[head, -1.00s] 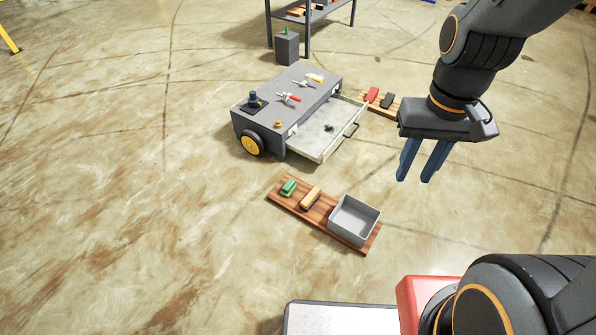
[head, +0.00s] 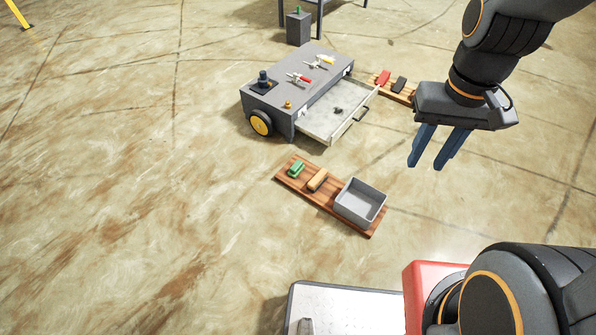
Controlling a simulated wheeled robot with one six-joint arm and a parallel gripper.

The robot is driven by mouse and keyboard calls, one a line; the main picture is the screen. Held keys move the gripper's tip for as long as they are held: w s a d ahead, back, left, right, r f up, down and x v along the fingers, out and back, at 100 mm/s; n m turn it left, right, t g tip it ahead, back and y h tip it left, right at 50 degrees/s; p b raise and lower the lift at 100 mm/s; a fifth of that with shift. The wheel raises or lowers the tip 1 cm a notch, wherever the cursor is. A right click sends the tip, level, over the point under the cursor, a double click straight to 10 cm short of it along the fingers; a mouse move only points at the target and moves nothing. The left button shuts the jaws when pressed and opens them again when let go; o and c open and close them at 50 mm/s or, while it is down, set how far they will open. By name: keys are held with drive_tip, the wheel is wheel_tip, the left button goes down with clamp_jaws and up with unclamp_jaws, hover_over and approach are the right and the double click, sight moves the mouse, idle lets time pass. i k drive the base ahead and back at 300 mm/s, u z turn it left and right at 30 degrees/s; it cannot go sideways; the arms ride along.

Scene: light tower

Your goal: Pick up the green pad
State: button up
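The green pad (head: 297,168) lies at the left end of a wooden board (head: 328,202) on the floor, in the middle of the head view. An orange-tan block (head: 317,180) lies to its right on the same board. My gripper (head: 425,163) is up at the right of the view, well to the right of the pad and apart from it. Its two blue fingers point down with a gap between them, and nothing is between them.
A grey bin (head: 360,203) stands on the board's right end. Behind is a grey wheeled cart (head: 285,120) with an open drawer (head: 340,125) and tools on top. Another board with red (head: 383,77) and black (head: 399,85) blocks lies behind my gripper. Floor left of the board is clear.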

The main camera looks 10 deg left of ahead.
sight(298, 166)
drive_tip(key=k, duration=1.25)
drive_tip(key=u, duration=0.5)
drive_tip(key=i, duration=0.5)
drive_tip(key=u, duration=0.6)
drive_tip(key=i, duration=1.25)
drive_tip(key=z, duration=1.05)
drive_tip(key=i, duration=0.35)
drive_tip(key=z, duration=0.35)
